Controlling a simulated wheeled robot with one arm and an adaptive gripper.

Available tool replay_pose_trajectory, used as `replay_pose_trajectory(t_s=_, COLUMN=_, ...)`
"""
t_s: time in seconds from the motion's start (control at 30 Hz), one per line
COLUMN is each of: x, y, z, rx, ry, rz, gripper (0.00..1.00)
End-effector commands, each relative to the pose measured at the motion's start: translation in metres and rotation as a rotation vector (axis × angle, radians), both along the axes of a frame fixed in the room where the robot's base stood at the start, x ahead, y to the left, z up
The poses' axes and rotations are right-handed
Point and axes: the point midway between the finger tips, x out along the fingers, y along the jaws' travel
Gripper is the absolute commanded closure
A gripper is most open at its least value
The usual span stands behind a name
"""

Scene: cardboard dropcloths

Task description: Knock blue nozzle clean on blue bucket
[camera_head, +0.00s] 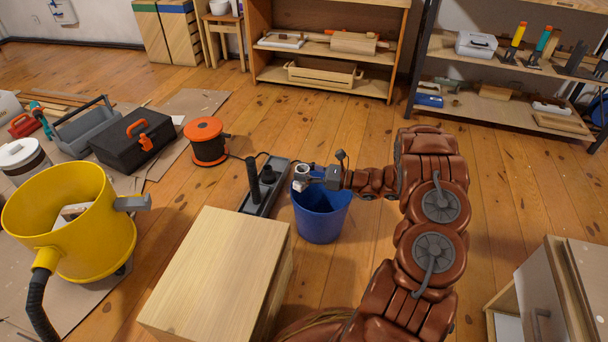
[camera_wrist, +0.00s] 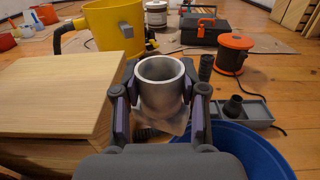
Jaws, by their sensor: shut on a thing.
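My gripper (camera_head: 316,174) is shut on a pale grey tubular nozzle (camera_head: 300,178). In the wrist view my gripper (camera_wrist: 160,82) has a finger on each side of the nozzle (camera_wrist: 160,94), whose round open end faces up. The nozzle looks grey-white and dusty, not blue. The blue bucket (camera_head: 322,216) stands on the wood floor, and the nozzle is over the left part of its rim in the head view. In the wrist view the bucket (camera_wrist: 250,150) shows at the lower right, partly hidden by my gripper. I cannot tell whether the nozzle touches the rim.
A wooden box (camera_head: 220,270) stands left of the bucket. A grey tray with black attachments (camera_head: 264,188) lies just behind-left. A yellow vacuum drum (camera_head: 70,235), black toolbox (camera_head: 134,138) and orange cable reel (camera_head: 205,141) are further left.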

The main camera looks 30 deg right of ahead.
Motion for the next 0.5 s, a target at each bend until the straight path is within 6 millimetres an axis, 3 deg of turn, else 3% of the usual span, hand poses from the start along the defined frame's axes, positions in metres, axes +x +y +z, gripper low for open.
replay_pose_trajectory(t_s=0.5, x=-0.002, y=0.000, z=-0.023, rx=0.000, ry=0.000, rz=0.001, gripper=0.95)
